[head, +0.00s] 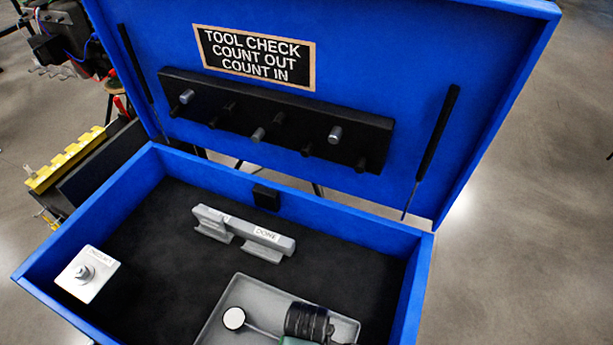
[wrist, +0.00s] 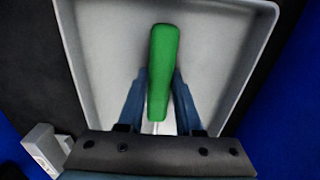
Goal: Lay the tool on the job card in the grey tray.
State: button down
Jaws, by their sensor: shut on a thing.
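The tool is an inspection mirror with a round white head (head: 234,318), a thin shaft and a green handle (wrist: 163,60). My gripper (wrist: 161,76) is shut on the green handle, a blue finger on each side.
A grey rest labelled DONE (head: 245,232) stands behind the tray. The open lid (head: 400,60) carries a black peg rack (head: 290,128). Dark floor is clear left of the tray.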

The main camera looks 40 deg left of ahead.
jog(key=shift+s+d+f, duration=0.15)
jog(key=shift+s+f, duration=0.25)
jog(key=shift+f, duration=0.35)
jog(key=c, duration=0.9)
grip_release()
jog(key=o, duration=0.4)
jog(key=shift+w+f, duration=0.1)
jog(key=shift+w, duration=0.1)
jog(key=shift+s, duration=0.1)
jog(key=shift+o, duration=0.8)
notch_tip(320, 180, up, 8)
jog(key=p, duration=0.8)
jog(key=shift+f, duration=0.2)
